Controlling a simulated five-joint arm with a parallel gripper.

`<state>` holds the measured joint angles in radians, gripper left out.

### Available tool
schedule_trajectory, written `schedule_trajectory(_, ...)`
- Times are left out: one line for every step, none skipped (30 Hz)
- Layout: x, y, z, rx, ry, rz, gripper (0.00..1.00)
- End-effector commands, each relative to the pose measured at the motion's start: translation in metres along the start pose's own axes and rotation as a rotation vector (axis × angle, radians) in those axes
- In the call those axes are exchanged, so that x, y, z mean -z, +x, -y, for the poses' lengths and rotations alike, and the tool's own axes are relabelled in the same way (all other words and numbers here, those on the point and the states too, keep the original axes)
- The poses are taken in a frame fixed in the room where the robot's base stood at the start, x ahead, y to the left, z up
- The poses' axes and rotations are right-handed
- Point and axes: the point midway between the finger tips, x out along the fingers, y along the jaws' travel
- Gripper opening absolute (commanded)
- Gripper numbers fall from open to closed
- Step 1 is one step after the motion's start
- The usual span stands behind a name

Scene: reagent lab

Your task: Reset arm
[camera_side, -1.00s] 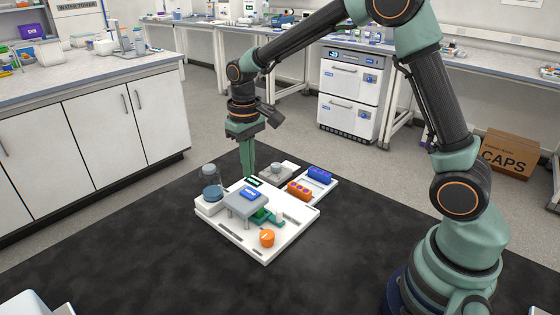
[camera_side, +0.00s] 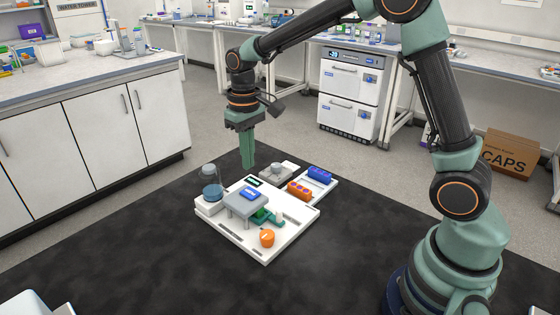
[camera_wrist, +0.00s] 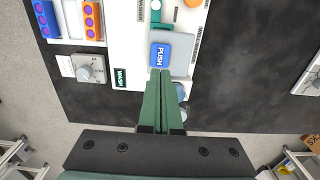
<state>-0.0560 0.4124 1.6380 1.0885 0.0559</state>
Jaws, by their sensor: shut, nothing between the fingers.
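My gripper (camera_side: 248,165) is shut and empty. In the side view it points straight down, above the back edge of the white station board (camera_side: 270,248). In the wrist view my gripper's fingers (camera_wrist: 160,75) lie together, with their tips over the edge of the blue PUSH button (camera_wrist: 161,54) in the picture. The button also shows in the side view (camera_side: 250,193), on a grey raised plate (camera_side: 236,206). The fingers appear apart from the board, above it.
A bottle of bluish liquid (camera_side: 212,191) stands at the board's left corner. An orange cap (camera_side: 267,238) sits at its front. An orange rack (camera_side: 299,190), a blue rack (camera_side: 319,174) and a grey knob unit (camera_side: 279,171) are behind right. The dark mat's front is clear.

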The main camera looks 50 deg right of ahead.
Motion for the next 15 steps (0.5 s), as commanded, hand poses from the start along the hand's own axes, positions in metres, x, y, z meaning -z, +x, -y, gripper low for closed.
schedule_trajectory(-0.002,-0.004,-0.001,0.000,0.000,-0.009,0.00)
schedule_trajectory(-0.004,-0.008,-0.001,0.001,0.000,-0.016,0.00)
schedule_trajectory(-0.007,-0.014,-0.002,0.002,0.000,-0.029,0.00)
schedule_trajectory(-0.010,-0.018,-0.003,0.002,0.000,-0.040,0.00)
schedule_trajectory(-0.014,-0.024,-0.004,0.003,0.000,-0.054,0.00)
schedule_trajectory(-0.019,-0.033,-0.005,0.004,0.001,-0.075,0.00)
schedule_trajectory(-0.024,-0.039,-0.006,0.004,0.001,-0.092,0.00)
schedule_trajectory(-0.030,-0.046,-0.007,0.005,0.001,-0.109,0.00)
schedule_trajectory(-0.037,-0.053,-0.008,0.005,0.001,-0.131,0.00)
schedule_trajectory(-0.043,-0.059,-0.009,0.006,0.001,-0.149,0.00)
schedule_trajectory(-0.049,-0.063,-0.010,0.006,0.001,-0.165,0.00)
schedule_trajectory(-0.057,-0.069,-0.011,0.007,0.002,-0.187,0.00)
schedule_trajectory(-0.062,-0.073,-0.013,0.007,0.002,-0.203,0.00)
schedule_trajectory(-0.068,-0.077,-0.013,0.007,0.002,-0.220,0.00)
schedule_trajectory(-0.076,-0.082,-0.015,0.007,0.001,-0.243,0.00)
